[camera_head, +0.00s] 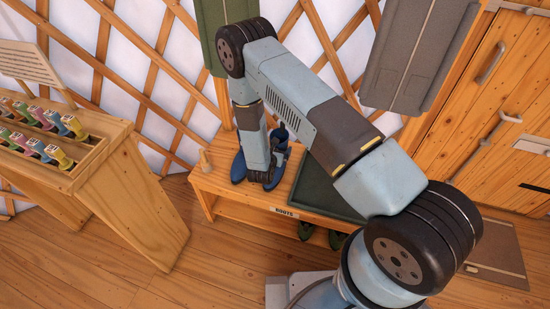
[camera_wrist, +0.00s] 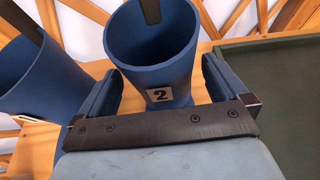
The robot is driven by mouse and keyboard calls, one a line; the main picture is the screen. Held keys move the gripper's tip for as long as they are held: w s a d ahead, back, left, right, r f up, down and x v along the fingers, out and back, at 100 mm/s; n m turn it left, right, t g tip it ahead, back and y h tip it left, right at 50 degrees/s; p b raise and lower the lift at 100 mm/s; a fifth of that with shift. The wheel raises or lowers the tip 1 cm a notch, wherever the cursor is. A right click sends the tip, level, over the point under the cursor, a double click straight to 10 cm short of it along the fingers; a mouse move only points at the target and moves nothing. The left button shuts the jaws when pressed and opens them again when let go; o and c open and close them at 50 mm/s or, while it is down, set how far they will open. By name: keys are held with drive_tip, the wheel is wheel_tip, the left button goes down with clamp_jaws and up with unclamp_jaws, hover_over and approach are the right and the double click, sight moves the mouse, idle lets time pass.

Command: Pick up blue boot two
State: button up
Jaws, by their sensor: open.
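Blue boot two (camera_wrist: 150,45), marked with a "2" tag, stands upright on the wooden bench, its open top facing the wrist camera. My gripper (camera_wrist: 160,84) is open, with one finger on each side of the boot. I cannot tell whether the fingers touch it. In the head view, boot two (camera_head: 281,132) is mostly hidden behind my gripper (camera_head: 266,176). Another blue boot (camera_wrist: 38,72) stands close on its left; it also shows in the head view (camera_head: 238,168).
The bench (camera_head: 229,190) has a "BOOTS" label. A dark green tray (camera_head: 312,192) lies right of the boots. A small wooden peg (camera_head: 204,160) stands at the left end. A wooden rack (camera_head: 130,190) stands left, the lattice wall behind.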

drive_tip(key=shift+c, duration=0.3)
drive_tip(key=c, duration=1.5)
drive_tip(key=shift+c, duration=0.5)
drive_tip(key=shift+r, duration=0.15)
